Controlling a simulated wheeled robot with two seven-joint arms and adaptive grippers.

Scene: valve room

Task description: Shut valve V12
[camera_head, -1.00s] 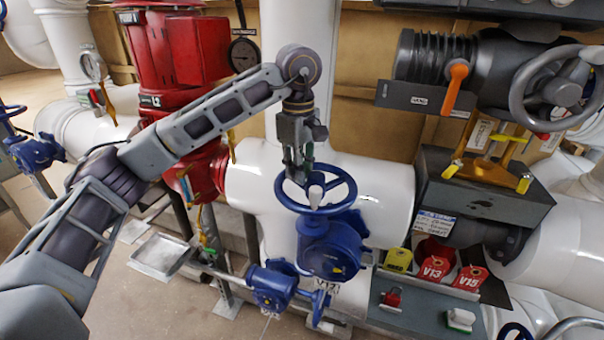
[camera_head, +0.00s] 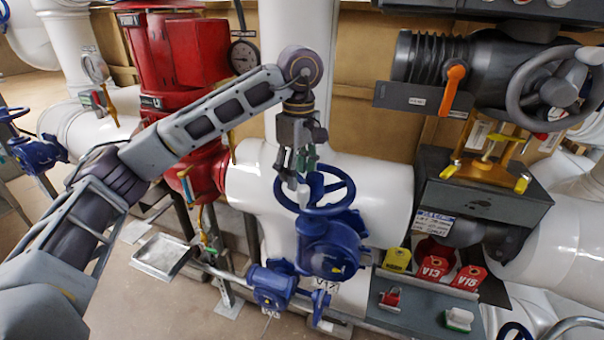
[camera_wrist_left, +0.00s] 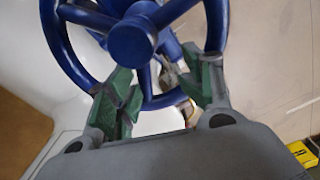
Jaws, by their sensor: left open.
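The blue handwheel (camera_head: 317,187) of a blue valve (camera_head: 330,245) stands in front of the white pipe in the head view. A tag below it reads like V12 (camera_head: 326,284), partly hidden. My left gripper (camera_head: 292,180) points down at the wheel's left side and is open. In the left wrist view the hub and spokes of the handwheel (camera_wrist_left: 131,42) fill the top. The green-padded fingers of my left gripper (camera_wrist_left: 162,92) stand apart near the rim, which crosses between them. I cannot tell whether they touch it. My right gripper is not in view.
A smaller blue valve (camera_head: 271,287) is below left. A grey handwheel (camera_head: 560,90) is upper right. A metal tray (camera_head: 162,256) is lower left.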

